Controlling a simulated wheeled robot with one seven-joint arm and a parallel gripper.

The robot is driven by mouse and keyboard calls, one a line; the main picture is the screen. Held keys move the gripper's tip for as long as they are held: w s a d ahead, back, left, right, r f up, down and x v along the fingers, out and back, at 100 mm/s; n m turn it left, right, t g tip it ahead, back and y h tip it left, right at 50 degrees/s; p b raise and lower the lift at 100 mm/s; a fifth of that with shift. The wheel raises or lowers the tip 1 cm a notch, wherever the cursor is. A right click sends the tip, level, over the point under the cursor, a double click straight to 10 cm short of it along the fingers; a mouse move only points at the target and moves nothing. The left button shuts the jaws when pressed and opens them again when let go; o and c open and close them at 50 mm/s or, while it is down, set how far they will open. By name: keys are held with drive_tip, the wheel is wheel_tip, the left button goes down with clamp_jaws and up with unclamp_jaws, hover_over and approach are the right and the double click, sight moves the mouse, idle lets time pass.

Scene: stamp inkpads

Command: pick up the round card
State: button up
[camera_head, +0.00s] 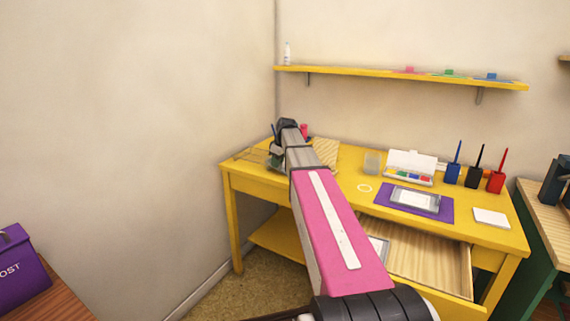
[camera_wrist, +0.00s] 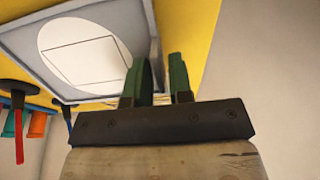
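In the wrist view a white round card (camera_wrist: 110,62), marked with a thin dark rectangular outline, lies against a grey square tray or frame (camera_wrist: 90,20). My gripper (camera_wrist: 160,78) has two green fingers with a gap between them. It is close to the tray's edge, which appears between or just behind the fingertips. I cannot tell whether the fingers touch it. The round card shows left of the fingers, not between them. In the head view my arm hides most of the gripper and that end of the desk.
The yellow desk (camera_head: 345,165) has an open drawer (camera_head: 430,262) at its front. On it are a purple mat (camera_head: 385,206), a pale ring (camera_head: 364,188), a white square pad (camera_head: 491,217), a paint box (camera_head: 410,165) and a blue pot (camera_head: 453,173). A wall stands left.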

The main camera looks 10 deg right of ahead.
clamp_jaws()
drive_tip(key=shift+r, duration=0.15)
